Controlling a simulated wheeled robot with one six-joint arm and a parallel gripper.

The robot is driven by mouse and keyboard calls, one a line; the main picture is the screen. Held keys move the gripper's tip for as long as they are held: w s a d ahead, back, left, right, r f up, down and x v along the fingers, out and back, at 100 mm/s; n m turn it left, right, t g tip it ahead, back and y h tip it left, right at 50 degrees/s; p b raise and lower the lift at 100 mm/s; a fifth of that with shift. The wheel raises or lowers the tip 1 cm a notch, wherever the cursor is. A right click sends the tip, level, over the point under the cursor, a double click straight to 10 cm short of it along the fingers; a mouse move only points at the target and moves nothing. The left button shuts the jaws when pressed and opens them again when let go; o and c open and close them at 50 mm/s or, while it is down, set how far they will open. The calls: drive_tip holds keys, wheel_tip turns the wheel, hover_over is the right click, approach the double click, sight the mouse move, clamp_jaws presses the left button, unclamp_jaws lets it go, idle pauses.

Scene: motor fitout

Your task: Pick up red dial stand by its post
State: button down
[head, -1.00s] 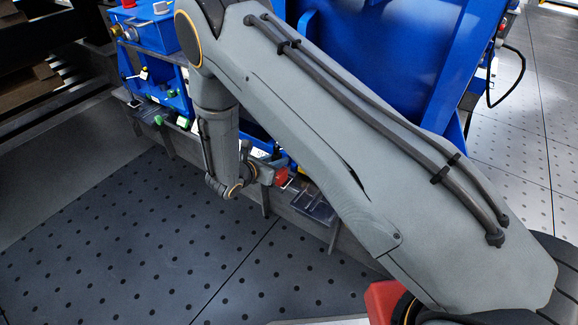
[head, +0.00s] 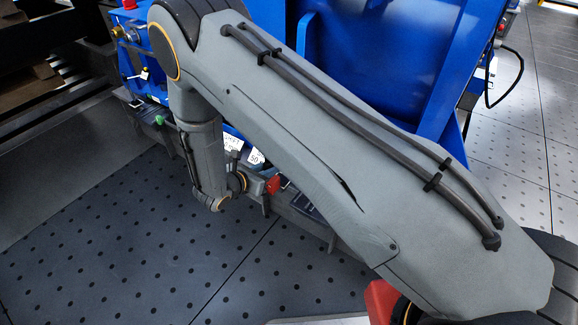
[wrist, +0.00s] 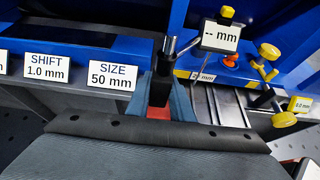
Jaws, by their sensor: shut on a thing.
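In the wrist view, the red dial stand shows a dark post (wrist: 160,90) with a red part (wrist: 158,113) below it. A thin arm runs from the top of the post to a dial (wrist: 220,36) reading "-- mm" with a yellow cap. My gripper (wrist: 161,98) is shut on the post, with one blue-grey finger on each side. In the head view my gripper (head: 258,187) is mostly behind my arm, and a red block (head: 273,185), likely part of the stand, shows at its end. I cannot tell whether the stand touches the surface below.
A "SIZE 50 mm" card (wrist: 113,76) and a "SHIFT 1.0 mm" card (wrist: 47,67) stand left of the post. Yellow knobs (wrist: 269,51) and metal rails (wrist: 222,106) lie to the right. A blue machine frame (head: 370,65) rises behind my arm. The dotted floor (head: 120,240) is clear.

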drive_tip(key=shift+s+a+r, duration=0.1)
drive_tip(key=shift+s+a, duration=0.45)
drive_tip(key=shift+s, duration=0.1)
drive_tip(key=shift+s+a+r+p, duration=0.4)
drive_tip(key=shift+s+r+p, duration=0.15)
drive_tip(key=shift+r, duration=0.1)
drive_tip(key=shift+s+a+r+p, duration=0.4)
drive_tip(key=shift+s+r+p, duration=0.1)
drive_tip(key=shift+r+p, duration=0.15)
drive_tip(key=shift+s+a+r+p, duration=0.4)
drive_tip(key=shift+s+r+p, duration=0.1)
drive_tip(key=shift+r, duration=0.2)
drive_tip(key=s+d+r+m+g+h, duration=0.1)
drive_tip(key=s+d+r, duration=0.1)
drive_tip(key=d+r, duration=0.45)
drive_tip(key=s+d+r+m, duration=0.1)
drive_tip(key=s+d+r, duration=0.25)
drive_tip(key=d, duration=0.65)
drive_tip(key=s+d+r+m+g+h, duration=0.1)
drive_tip(key=s+d+r, duration=0.1)
drive_tip(key=d+r, duration=0.45)
wheel_tip(320, 180, up, 6)
drive_tip(key=d+p, duration=0.2)
drive_tip(key=p, duration=1.2)
drive_tip(key=shift+p, duration=0.35)
